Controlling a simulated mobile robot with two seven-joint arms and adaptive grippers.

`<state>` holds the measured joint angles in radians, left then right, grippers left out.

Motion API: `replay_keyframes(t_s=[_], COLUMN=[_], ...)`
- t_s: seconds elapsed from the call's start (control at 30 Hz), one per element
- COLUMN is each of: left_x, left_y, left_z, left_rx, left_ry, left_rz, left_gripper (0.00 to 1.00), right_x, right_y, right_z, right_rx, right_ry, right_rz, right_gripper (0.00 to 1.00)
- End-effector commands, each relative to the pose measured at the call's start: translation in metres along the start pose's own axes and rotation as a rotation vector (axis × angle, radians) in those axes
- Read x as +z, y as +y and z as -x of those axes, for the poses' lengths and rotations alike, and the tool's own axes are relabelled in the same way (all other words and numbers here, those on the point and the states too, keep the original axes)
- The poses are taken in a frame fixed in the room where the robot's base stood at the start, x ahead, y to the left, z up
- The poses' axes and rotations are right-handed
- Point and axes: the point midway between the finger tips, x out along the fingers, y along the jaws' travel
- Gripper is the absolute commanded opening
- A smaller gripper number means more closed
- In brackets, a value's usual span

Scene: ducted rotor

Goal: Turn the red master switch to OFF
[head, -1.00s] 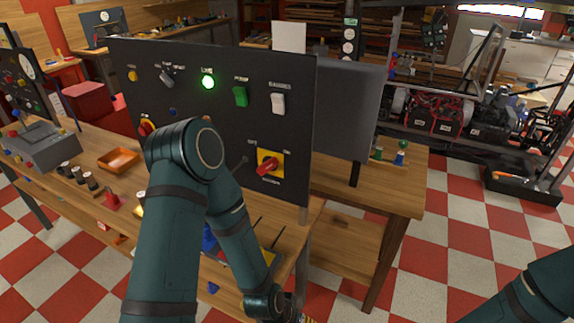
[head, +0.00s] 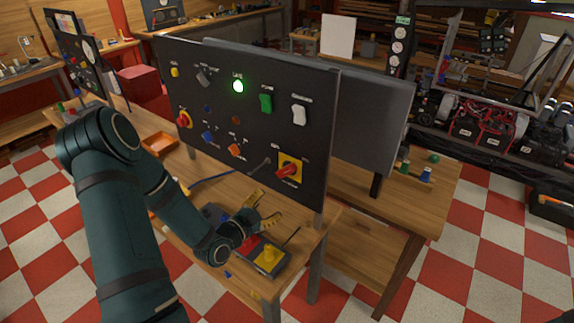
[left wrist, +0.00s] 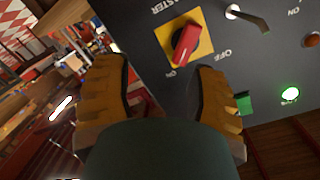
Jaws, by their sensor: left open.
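The red master switch (head: 288,171) is a red rotary handle on a yellow square plate, low on the right side of the black panel. It shows closely in the left wrist view (left wrist: 186,44), with one end of its handle near the ON label and OFF to the right. My left gripper (head: 270,204) has yellow fingers spread apart, below and in front of the switch, over the bench. In the left wrist view the open fingers (left wrist: 160,70) are empty and apart from the handle. My right gripper is not in view.
A metal toggle lever (head: 262,165) sits left of the switch. A grey box with a yellow button (head: 268,257) stands on the bench below my gripper.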

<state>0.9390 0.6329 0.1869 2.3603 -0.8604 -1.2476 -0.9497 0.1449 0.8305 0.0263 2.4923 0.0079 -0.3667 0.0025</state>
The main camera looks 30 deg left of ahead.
Motion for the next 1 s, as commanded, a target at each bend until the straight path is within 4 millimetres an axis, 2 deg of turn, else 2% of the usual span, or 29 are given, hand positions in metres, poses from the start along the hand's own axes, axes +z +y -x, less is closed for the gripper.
replay_keyframes(t_s=[0.03, 0.1, 0.2, 0.33, 0.47, 0.8, 1.0], left_x=[-0.003, -0.006, -0.008, -0.009, -0.012, -0.017, -0.018], left_y=[-0.016, -0.028, -0.036, -0.037, -0.038, -0.044, -0.046], left_z=[0.007, 0.013, 0.015, 0.005, -0.016, -0.082, -0.109], left_rx=[-0.035, -0.066, -0.087, -0.089, -0.088, -0.088, -0.087], left_ry=[0.023, 0.050, 0.070, 0.076, 0.076, 0.075, 0.074], left_rz=[-0.049, -0.103, -0.140, -0.144, -0.142, -0.141, -0.140], left_gripper=[0.57, 0.57, 0.57, 0.57, 0.57, 0.57, 0.57], right_x=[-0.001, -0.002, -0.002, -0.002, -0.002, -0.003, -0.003], right_y=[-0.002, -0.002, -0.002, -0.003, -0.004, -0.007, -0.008], right_z=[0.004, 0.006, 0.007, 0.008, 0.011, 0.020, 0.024], right_rx=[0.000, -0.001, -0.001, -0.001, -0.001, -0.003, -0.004], right_ry=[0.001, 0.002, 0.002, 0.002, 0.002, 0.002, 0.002], right_rz=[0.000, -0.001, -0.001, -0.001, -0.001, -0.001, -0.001], right_gripper=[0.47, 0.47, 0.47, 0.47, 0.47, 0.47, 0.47])
